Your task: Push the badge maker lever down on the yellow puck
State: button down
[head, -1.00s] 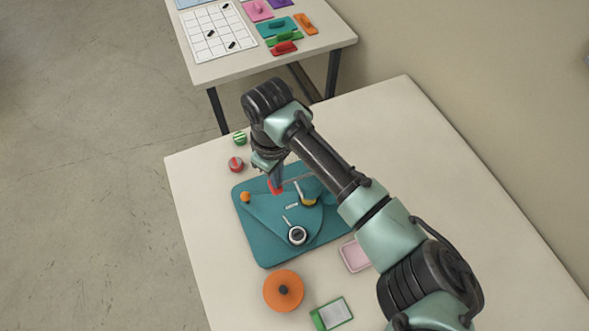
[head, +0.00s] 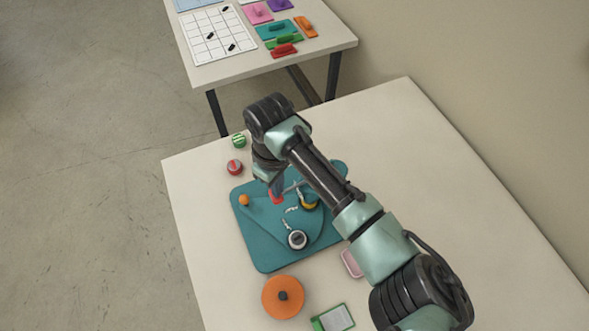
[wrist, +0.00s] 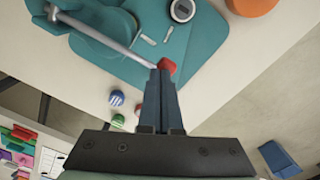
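The badge maker (head: 262,250) is a teal base on the near table, with a metal lever (head: 291,187) that ends in a red knob (head: 277,197). The yellow puck (head: 310,205) sits on the base near the lever's other end, partly hidden by my arm. I do not make it out in the wrist view. My gripper (head: 276,186) points down over the knob. In the wrist view its fingers (wrist: 164,73) are together, with the red knob (wrist: 168,65) right at their tips; they look to be touching it. The lever rod (wrist: 95,33) runs to the upper left there.
The table's right side is clear.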

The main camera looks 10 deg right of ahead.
notch_tip(320, 180, up, 11)
jog(key=p, duration=1)
dwell(0.8)
